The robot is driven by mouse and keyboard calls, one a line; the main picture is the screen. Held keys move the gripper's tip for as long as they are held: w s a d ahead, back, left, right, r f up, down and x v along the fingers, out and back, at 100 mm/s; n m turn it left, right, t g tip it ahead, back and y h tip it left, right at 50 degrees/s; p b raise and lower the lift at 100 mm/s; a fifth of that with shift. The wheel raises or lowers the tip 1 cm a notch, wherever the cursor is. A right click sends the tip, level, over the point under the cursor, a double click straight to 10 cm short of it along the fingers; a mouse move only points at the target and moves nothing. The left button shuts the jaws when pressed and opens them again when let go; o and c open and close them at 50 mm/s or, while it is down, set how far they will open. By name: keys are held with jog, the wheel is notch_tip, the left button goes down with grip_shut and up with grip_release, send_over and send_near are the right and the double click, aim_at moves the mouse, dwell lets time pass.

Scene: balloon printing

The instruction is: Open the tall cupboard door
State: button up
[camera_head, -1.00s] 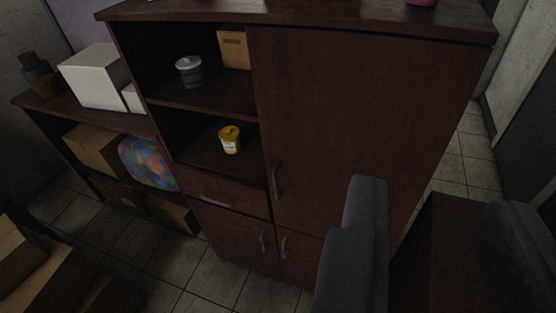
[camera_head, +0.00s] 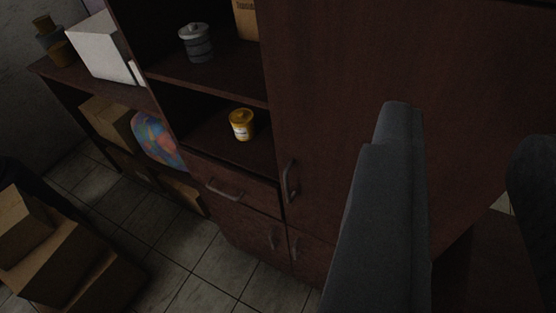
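The tall cupboard door (camera_head: 340,75) is dark reddish-brown wood and looks closed. Its curved metal handle (camera_head: 290,181) is upright near the lower left edge of the door. My gripper (camera_head: 465,124) shows as two dark grey fingers at the right, set wide apart with nothing seen between them. It is open. In the picture the left finger lies to the right of the handle and covers the lower right part of the door. The handle is in full view and outside the fingers. The gap in depth is hard to tell.
Left of the door are open shelves with a grey pot (camera_head: 196,43) and a yellow tub (camera_head: 242,124). Below are a drawer (camera_head: 232,187) and small doors with handles. Cardboard boxes (camera_head: 62,262) stand at the lower left. Tiled floor (camera_head: 170,265) is clear between.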

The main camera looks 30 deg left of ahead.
jog(key=w+a+f+y, duration=0.1)
jog(key=w+a+f, duration=0.5)
jog(key=f, duration=0.5)
jog(key=w+a+f+y, duration=0.1)
jog(key=w+a+f, duration=0.5)
jog(key=f, duration=0.4)
jog(key=n+t+p, duration=0.1)
jog(key=t, duration=0.1)
send_near(286, 186)
jog(key=shift+h, duration=0.4)
jog(key=shift+w+a, duration=0.35)
jog(key=shift+w, duration=1.4)
jog(key=shift+w+a, duration=0.35)
jog(key=shift+w, duration=1.35)
jog(key=shift+w+a, duration=0.4)
jog(key=shift+w, duration=1.35)
grip_shut()
